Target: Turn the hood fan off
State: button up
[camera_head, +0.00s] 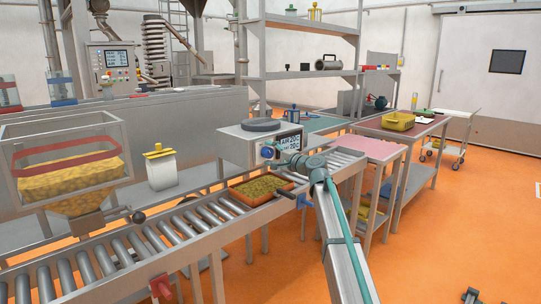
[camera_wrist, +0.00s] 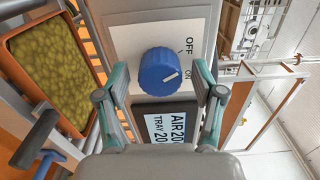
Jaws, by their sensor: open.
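A round blue knob (camera_wrist: 158,72) with a white pointer line sits on a pale panel (camera_wrist: 130,32) marked OFF and ON. In the wrist view its pointer faces right, close to the ON mark. The knob also shows in the head view (camera_head: 267,152), on the front of a metal box (camera_head: 235,148). My gripper (camera_wrist: 160,83) is open, with one finger on each side of the knob. Contact with it cannot be told. In the head view my gripper (camera_head: 305,164) is in front of the box, its fingertips too small to make out. No fan is clearly identifiable.
A dark display (camera_wrist: 168,126) with AIR and TRAY readings is beside the knob. An orange tray (camera_head: 250,201) of green-yellow pieces lies on the roller conveyor (camera_head: 130,246) below the box. A blue-ended handle (camera_head: 305,201) juts out near my arm.

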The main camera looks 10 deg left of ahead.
jog(key=v, duration=1.2)
